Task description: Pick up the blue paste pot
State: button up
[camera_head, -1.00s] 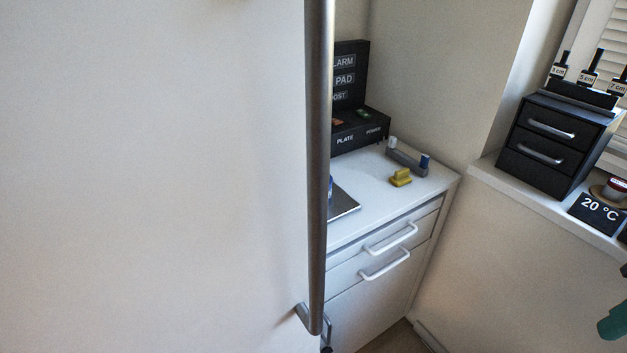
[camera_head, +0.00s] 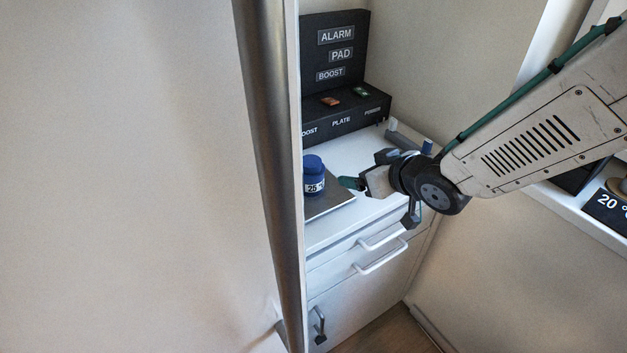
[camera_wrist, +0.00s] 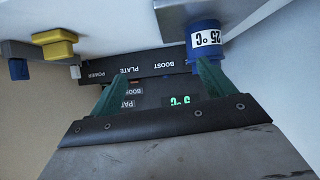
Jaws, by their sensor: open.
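The blue paste pot (camera_head: 313,176) stands upright on a thin grey plate (camera_head: 330,208) on the white counter, with a white label reading 25. It also shows in the wrist view (camera_wrist: 204,38), at the upper right, near the right-hand fingertip. My gripper (camera_head: 352,184) reaches in from the right, just right of the pot in the head view. In the wrist view the two green fingers of my gripper (camera_wrist: 163,75) are spread apart with nothing between them. I cannot tell whether a finger touches the pot.
A black panel (camera_head: 338,90) labelled ALARM, PAD and BOOST stands behind the pot. A tall door with a grey handle bar (camera_head: 270,170) is close on the left. A yellow block (camera_wrist: 55,42) sits on the counter. Drawers with white handles (camera_head: 382,255) are below.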

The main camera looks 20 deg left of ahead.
aim_at(311, 176)
jog(key=s+a+y, duration=0.1)
jog(key=a, duration=0.1)
jog(key=s+a+f+n+g, duration=0.1)
jog(key=a, duration=0.1)
jog(key=a+f+y, duration=0.1)
jog(key=a, duration=0.1)
jog(key=shift+s+a+f+n+g+y, duration=0.2)
jog(key=shift+s+n+g+y, duration=0.1)
jog(key=shift+s, duration=0.1)
jog(key=x, duration=0.7)
jog(key=shift+w+a, duration=0.15)
jog(key=shift+a, duration=0.1)
jog(key=c, duration=1.3)
jog(key=shift+c, duration=0.3)
jog(key=shift+r, duration=0.15)
